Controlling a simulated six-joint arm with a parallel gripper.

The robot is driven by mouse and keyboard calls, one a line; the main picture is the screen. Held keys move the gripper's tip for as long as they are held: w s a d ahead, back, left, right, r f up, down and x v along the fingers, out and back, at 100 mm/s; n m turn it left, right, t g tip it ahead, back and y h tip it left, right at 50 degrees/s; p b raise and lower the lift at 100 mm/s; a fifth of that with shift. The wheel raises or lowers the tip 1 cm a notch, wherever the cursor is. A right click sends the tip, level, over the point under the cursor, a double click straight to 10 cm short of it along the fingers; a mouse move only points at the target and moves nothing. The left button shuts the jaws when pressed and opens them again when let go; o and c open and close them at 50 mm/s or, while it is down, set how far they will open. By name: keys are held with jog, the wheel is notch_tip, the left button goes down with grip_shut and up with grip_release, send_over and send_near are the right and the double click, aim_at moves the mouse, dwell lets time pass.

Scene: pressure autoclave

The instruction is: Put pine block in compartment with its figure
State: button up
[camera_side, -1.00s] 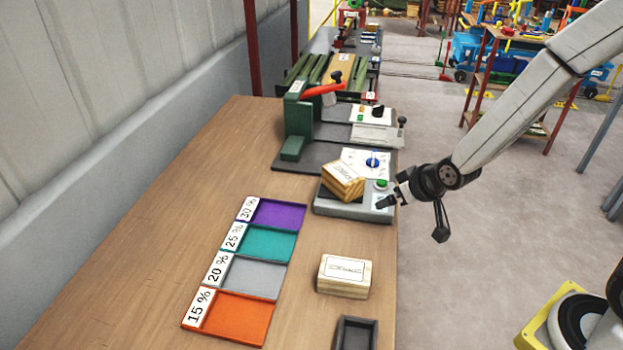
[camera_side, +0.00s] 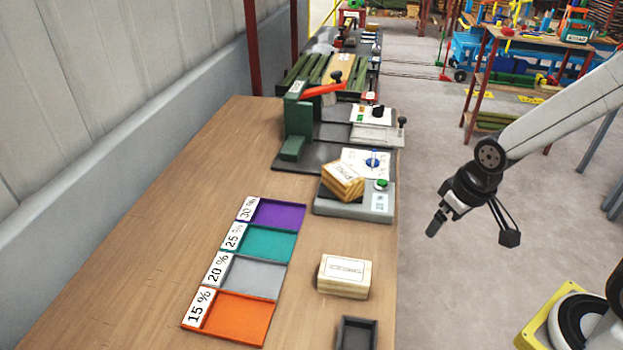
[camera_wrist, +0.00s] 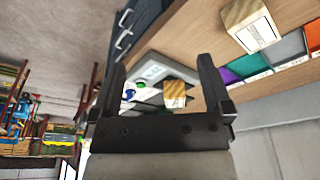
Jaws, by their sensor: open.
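A wooden block (camera_side: 343,180) with a label that seems to read PINE lies turned at an angle on a grey meter (camera_side: 350,208). The meter has a green button (camera_side: 382,185) and a small display (camera_side: 380,202) whose figure is too small to read surely. Four compartments stand in a row: orange 15 % (camera_side: 237,319), grey 20 % (camera_side: 255,278), teal 25 % (camera_side: 268,243) and purple 30 % (camera_side: 278,213); all are empty. My gripper (camera_side: 439,220) is open and empty, right of the meter beyond the table edge. In the wrist view its fingers (camera_wrist: 160,63) frame the meter and block.
A second, paler labelled block (camera_side: 344,277) lies on the table in front of the meter. A dark open tray (camera_side: 357,334) is at the near edge. A green machine with a red lever (camera_side: 318,90) stands behind the meter. The table left of the compartments is clear.

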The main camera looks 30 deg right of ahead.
jog(key=shift+w, duration=0.15)
jog(key=g, duration=0.3)
send_over(343, 172)
dwell(0.3)
jog(key=shift+f, duration=1.3)
jog(key=shift+f, duration=0.1)
jog(key=shift+f, duration=2.5)
jog(key=shift+c, duration=0.2)
